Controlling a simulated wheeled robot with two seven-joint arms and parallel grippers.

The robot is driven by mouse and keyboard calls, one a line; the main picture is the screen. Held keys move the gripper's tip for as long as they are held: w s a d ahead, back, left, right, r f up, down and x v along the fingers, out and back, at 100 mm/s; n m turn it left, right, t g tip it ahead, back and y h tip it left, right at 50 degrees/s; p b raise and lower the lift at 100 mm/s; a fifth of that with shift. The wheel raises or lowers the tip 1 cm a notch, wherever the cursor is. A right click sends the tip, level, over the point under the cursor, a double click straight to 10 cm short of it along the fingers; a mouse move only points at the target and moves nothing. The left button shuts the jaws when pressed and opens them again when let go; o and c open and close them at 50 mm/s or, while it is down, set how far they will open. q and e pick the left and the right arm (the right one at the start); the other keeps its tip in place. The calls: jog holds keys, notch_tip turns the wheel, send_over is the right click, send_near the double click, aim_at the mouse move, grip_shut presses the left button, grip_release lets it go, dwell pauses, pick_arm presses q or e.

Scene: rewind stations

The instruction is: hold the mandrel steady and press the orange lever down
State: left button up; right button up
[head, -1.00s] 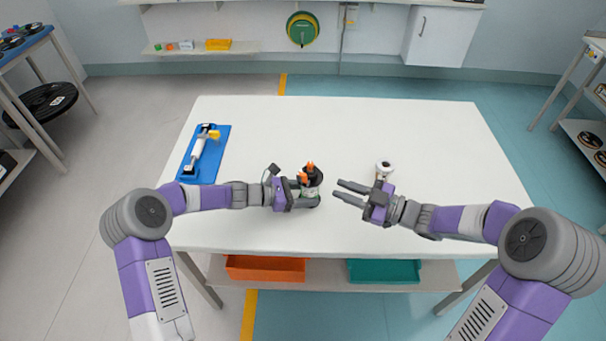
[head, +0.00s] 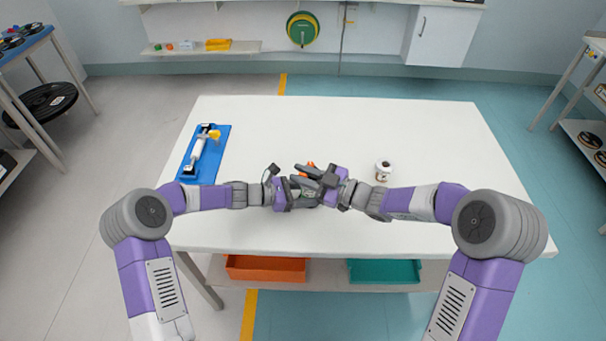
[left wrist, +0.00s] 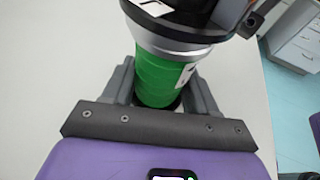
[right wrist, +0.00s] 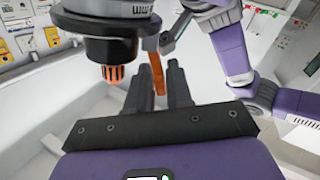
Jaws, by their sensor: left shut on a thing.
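The mandrel stands on the white table; its green body (left wrist: 160,78) shows in the left wrist view, below a dark collar. My left gripper (head: 304,194) is shut around the green body, one finger on each side. The mandrel's black head (right wrist: 108,30) shows in the right wrist view, with a ribbed orange knob (right wrist: 113,72) under it. The orange lever (right wrist: 157,72) is beside the head. In the head view my grippers hide most of the mandrel.
A small white cup-like object (head: 383,172) with a dark top stands on the table, behind my right forearm. A blue tray (head: 216,165) with a white and black tool is at the table's left. The far half and right side of the table (head: 340,125) are clear.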

jog(key=shift+c, duration=0.3)
grip_shut()
jog(key=shift+s+a+f+n, duration=0.2)
jog(key=shift+s+f+n, duration=0.4)
jog(key=shift+n, duration=1.75)
jog(key=shift+s+a+f+n, duration=0.25)
jog(key=shift+f+n, duration=0.5)
jog(key=shift+n, duration=1.55)
jog(key=shift+s+a+f+n, duration=0.1)
jog(key=shift+s+f+n, duration=0.5)
jog(key=shift+n, duration=1.75)
jog(key=shift+w+f, duration=0.1)
jog(key=shift+f, duration=0.05)
